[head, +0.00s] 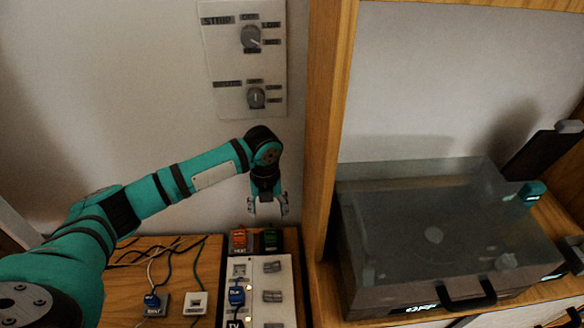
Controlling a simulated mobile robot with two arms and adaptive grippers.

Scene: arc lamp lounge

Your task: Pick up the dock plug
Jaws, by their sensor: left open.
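My left gripper (268,209) is open and empty, pointing down in front of the wall, above the back end of a white power strip (275,310). Several small plugs show below it. An orange plug (239,240) and a green plug (270,240) sit side by side at the strip's back end. A blue plug (237,296) is on the strip's left column, with a black plug marked TV (235,323) in front of it. Another blue plug (152,300) sits at a small grey block on the left. I cannot tell which plug is the dock plug; most labels are too small.
Loose cables (170,258) run over the wooden surface, near a white socket box (195,303). A wall panel with two knobs (250,60) hangs above. A wooden post (325,130) stands right of the gripper, with a turntable under a smoky lid (440,220) beyond it.

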